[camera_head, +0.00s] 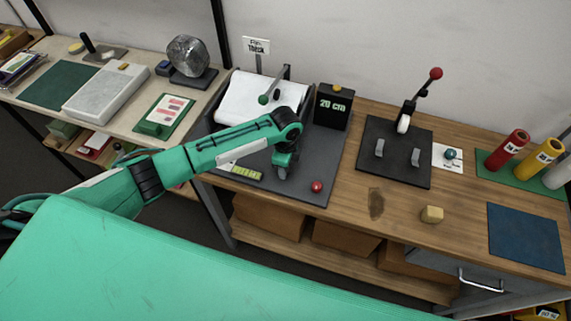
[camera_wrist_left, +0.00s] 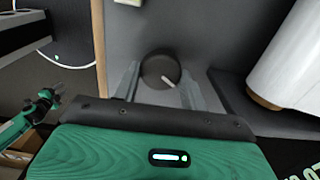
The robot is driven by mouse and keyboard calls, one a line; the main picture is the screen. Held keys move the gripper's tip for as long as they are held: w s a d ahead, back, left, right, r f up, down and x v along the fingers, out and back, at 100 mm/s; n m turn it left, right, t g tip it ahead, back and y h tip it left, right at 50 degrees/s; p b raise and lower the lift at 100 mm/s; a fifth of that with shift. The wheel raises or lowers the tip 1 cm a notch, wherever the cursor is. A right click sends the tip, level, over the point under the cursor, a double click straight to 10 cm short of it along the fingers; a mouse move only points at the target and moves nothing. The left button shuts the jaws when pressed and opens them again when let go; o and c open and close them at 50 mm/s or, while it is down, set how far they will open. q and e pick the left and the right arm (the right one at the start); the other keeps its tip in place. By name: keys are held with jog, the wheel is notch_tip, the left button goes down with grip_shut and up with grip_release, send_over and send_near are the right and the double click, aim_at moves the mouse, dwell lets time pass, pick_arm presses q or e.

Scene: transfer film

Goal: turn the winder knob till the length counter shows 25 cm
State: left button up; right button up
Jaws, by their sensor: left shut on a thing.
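The length counter (camera_head: 332,105) is a black box at the back of the winder and reads 20 CM in green. The winder knob (camera_wrist_left: 160,69) is round and dark, with a pale pointer line towards the lower right in the left wrist view. My left gripper (camera_head: 281,172) points down over the dark winder base (camera_head: 318,150). It also shows in the left wrist view (camera_wrist_left: 160,88), its fingers shut on the knob from both sides.
A red ball-shaped knob (camera_head: 317,186) is right of the gripper. A red-tipped lever press (camera_head: 404,125) stands further right.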

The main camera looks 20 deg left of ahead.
pick_arm(q)
jog(key=o, duration=1)
jog(key=shift+r, duration=0.1)
notch_tip(320, 180, up, 14)
jog(key=b, duration=0.4)
jog(key=shift+f, duration=0.2)
